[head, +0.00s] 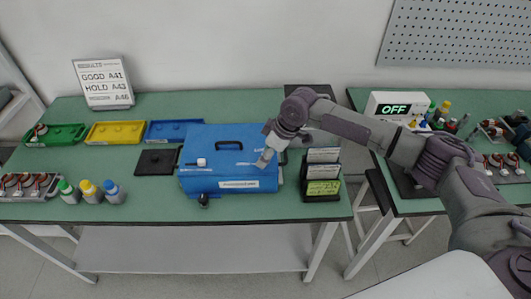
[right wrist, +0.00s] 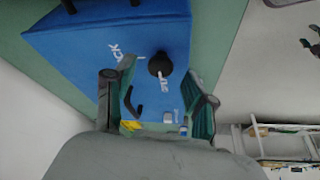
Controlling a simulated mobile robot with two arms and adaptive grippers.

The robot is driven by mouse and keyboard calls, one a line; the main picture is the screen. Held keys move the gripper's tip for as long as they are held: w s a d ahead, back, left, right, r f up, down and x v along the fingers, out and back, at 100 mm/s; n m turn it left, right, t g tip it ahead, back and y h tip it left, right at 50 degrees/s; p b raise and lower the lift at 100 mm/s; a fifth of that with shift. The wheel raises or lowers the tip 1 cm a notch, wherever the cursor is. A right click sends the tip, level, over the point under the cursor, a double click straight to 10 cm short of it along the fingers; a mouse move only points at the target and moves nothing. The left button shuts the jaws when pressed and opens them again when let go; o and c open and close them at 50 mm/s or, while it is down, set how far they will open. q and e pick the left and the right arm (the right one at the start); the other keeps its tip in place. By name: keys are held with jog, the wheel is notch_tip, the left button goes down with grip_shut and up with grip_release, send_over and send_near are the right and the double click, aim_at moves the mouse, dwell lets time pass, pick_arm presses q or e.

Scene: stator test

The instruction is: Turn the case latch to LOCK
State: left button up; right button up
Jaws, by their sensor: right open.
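The blue case (head: 225,172) sits on the left green bench, with a dark carry handle on top. In the right wrist view, the case (right wrist: 85,45) fills the upper middle. A round black knob, the latch (right wrist: 160,65), stands on it with a white pointer mark. White lettering ending in "CK" is beside the knob; other lettering is partly hidden. My right gripper (head: 265,160) is over the right part of the case top. In the wrist view my right gripper (right wrist: 158,105) has its fingers spread apart, with nothing held between them. My left gripper is out of view.
Left of the case are a black pad (head: 156,161) and several capped bottles (head: 90,190). Green, yellow and blue trays (head: 115,132) line the back. A card rack (head: 322,172) stands close on the right. A box reading OFF (head: 395,107) is on the right bench.

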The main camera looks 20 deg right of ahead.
jog(key=shift+w+a+f, duration=0.1)
jog(key=shift+w+f, duration=0.05)
jog(key=shift+f, duration=0.4)
